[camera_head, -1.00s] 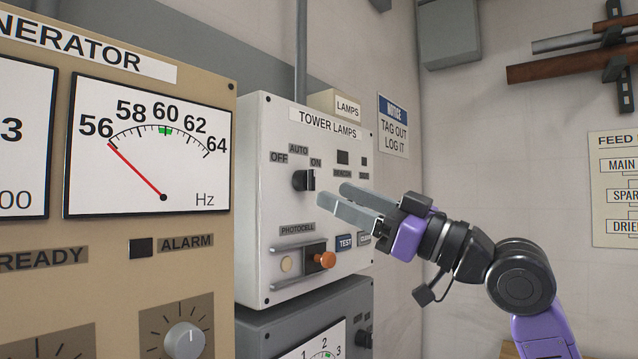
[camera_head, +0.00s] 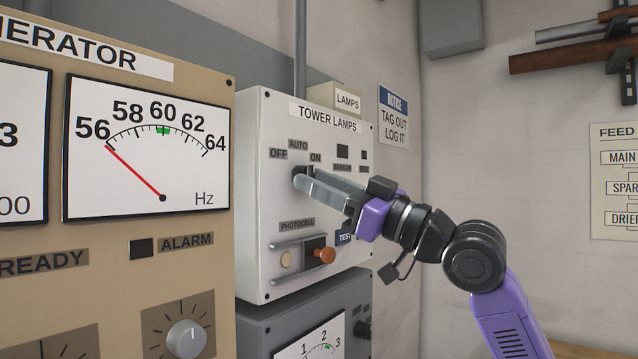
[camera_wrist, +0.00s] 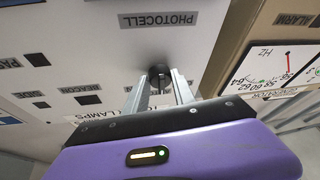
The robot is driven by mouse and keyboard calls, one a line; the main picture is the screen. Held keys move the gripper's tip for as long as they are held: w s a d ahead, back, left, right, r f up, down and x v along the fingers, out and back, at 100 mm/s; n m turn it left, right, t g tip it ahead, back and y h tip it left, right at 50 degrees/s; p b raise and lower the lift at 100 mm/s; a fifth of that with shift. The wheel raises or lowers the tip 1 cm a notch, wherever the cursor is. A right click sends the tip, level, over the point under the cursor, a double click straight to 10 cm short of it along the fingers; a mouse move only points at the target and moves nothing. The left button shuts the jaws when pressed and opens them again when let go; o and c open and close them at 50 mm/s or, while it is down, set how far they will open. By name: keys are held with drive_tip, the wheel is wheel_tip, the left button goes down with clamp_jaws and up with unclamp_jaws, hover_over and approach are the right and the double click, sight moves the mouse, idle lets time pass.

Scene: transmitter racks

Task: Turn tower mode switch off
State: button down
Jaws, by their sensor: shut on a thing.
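The tower mode switch (camera_head: 299,173) is a black rotary knob on the pale TOWER LAMPS panel (camera_head: 258,240), below labels OFF, AUTO and ON. My gripper (camera_head: 307,183) reaches it from the right, with its grey fingers shut on the knob. The fingers hide most of the knob in the head view, so I cannot tell which label it points to. In the wrist view the dark round knob (camera_wrist: 158,73) sits between the tips of my gripper (camera_wrist: 160,84).
The tan generator panel (camera_head: 110,235) stands close on the left. A grey meter cabinet (camera_head: 262,335) lies below.

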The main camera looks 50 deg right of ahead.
drive_tip(key=shift+f+n+b, duration=0.15)
drive_tip(key=shift+n+b, duration=0.25)
drive_tip(key=shift+b, duration=0.25)
drive_tip(key=shift+d+r+n+g+y+b, duration=0.15)
drive_tip(key=shift+n+g+y+b, duration=0.65)
drive_tip(key=shift+n, duration=1.15)
drive_tip(key=shift+d+r+n+g+y+b, duration=0.15)
drive_tip(key=shift+n+g+y+b, duration=0.35)
drive_tip(key=shift+n+b, duration=0.95)
drive_tip(key=shift+r+n+g+y+b, duration=0.2)
drive_tip(key=shift+n+g+y+b, duration=0.35)
drive_tip(key=shift+n, duration=1.85)
drive_tip(key=shift+g, duration=0.25)
drive_tip(key=c, duration=1.1)
unclamp_jaws()
drive_tip(key=shift+o, duration=0.2)
